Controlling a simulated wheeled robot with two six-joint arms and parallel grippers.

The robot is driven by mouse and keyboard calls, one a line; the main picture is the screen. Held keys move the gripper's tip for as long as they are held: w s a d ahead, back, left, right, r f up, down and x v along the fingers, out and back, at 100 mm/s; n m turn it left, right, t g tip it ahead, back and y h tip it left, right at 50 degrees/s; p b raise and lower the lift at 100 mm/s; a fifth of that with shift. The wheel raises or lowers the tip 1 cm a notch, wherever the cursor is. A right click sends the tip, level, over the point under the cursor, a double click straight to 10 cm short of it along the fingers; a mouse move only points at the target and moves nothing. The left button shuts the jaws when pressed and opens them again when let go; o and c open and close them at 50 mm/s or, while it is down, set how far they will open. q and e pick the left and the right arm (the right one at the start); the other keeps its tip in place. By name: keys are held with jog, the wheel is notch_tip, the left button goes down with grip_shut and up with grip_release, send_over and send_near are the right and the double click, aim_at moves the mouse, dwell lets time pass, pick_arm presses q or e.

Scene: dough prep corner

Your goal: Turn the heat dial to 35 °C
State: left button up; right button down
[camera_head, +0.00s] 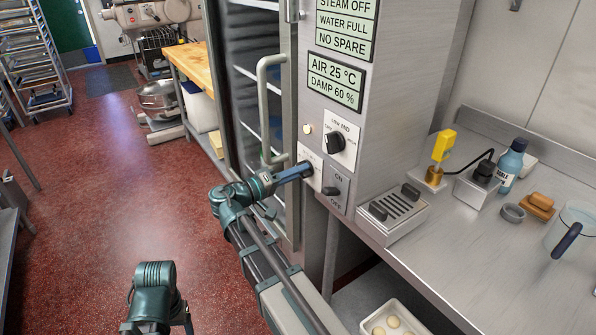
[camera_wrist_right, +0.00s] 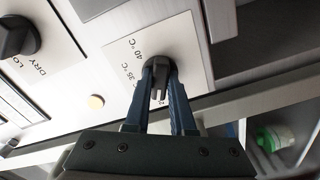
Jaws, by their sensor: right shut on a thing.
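The black heat dial (camera_wrist_right: 158,61) sits on a white plate (camera_wrist_right: 121,47) in the right wrist view, with "35 °C" and "40 °C" printed beside it. In the head view the same plate (camera_head: 316,183) is on the cabinet's front, with the dial mostly hidden behind my fingers. My right gripper (camera_wrist_right: 160,88) has its two blue fingers shut on the dial's grip, one on each side. In the head view my right gripper (camera_head: 297,171) reaches the plate from the left. I cannot tell which mark the dial points at. My left gripper's fingers do not show.
The display (camera_head: 335,83) reads "AIR 25 °C" and "DAMP 60 %". A door handle (camera_head: 263,105) stands out left of the panel. A slotted block (camera_head: 392,211) is on the bench at right.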

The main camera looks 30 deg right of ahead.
jog(key=shift+m, duration=1.1)
jog(key=m, duration=0.3)
jog(key=shift+m, duration=0.3)
jog(key=shift+m, duration=1.6)
